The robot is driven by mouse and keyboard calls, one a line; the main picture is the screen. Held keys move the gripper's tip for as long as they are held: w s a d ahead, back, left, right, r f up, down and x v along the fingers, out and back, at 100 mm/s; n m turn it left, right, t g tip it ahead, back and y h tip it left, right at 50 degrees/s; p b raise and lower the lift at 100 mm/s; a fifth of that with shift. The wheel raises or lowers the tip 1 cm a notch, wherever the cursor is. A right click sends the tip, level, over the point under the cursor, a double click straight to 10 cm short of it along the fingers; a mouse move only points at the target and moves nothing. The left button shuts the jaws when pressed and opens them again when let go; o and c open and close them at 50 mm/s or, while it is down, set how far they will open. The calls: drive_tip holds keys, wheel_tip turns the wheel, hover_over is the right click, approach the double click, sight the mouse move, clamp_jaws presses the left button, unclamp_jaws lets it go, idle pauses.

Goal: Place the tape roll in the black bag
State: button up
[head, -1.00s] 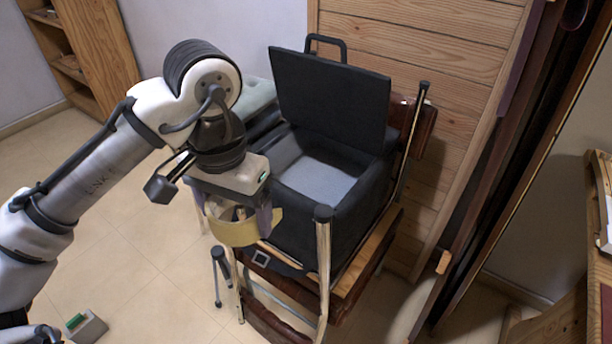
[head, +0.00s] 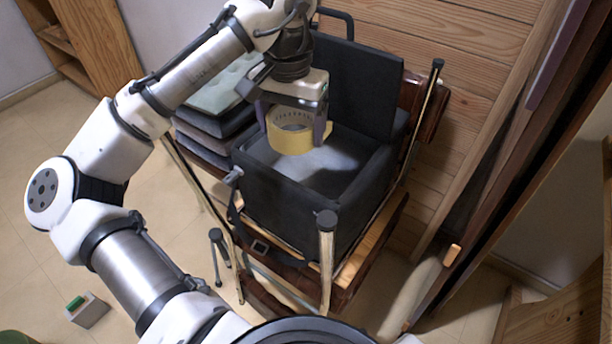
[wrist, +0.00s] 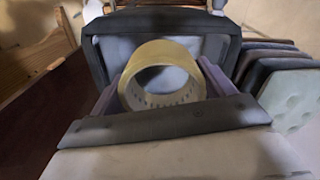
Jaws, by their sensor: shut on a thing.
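The yellow tape roll (head: 290,138) is held in my gripper (head: 294,122), whose fingers are shut on it from two sides. In the wrist view the roll (wrist: 163,62) sits between the two fingers (wrist: 160,88). The black bag (head: 300,207) stands open on a stacked chair, with its lid raised at the back and a light grey inside. In the head view the roll appears over the bag's opening. In the wrist view the bag's dark rim (wrist: 232,28) lies beyond the roll. The height of the roll above the bag floor is hard to tell.
Dark cushions with a pale top one (head: 218,84) are stacked left of the bag. Metal chair legs (head: 327,260) rise in front and at the right. A wooden panel (head: 455,65) stands behind. Tiled floor is open at the left.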

sight(306, 117)
drive_tip(key=w+d, duration=0.1)
drive_tip(key=w, duration=0.1)
drive_tip(key=w+d+f, duration=0.1)
drive_tip(key=shift+w+d+f, duration=0.1)
drive_tip(key=shift+w+d, duration=0.25)
wheel_tip(306, 117, down, 12)
drive_tip(key=shift+f+b, duration=0.2)
drive_tip(key=shift+b, duration=0.35)
drive_tip(key=shift+f, duration=2.2)
drive_tip(key=shift+f, duration=0.1)
drive_tip(key=o, duration=0.5)
drive_tip(key=shift+f, duration=0.1)
drive_tip(key=o, duration=0.4)
wheel_tip(306, 117, up, 12)
drive_tip(key=shift+r+p, duration=0.2)
drive_tip(key=shift+p, duration=0.15)
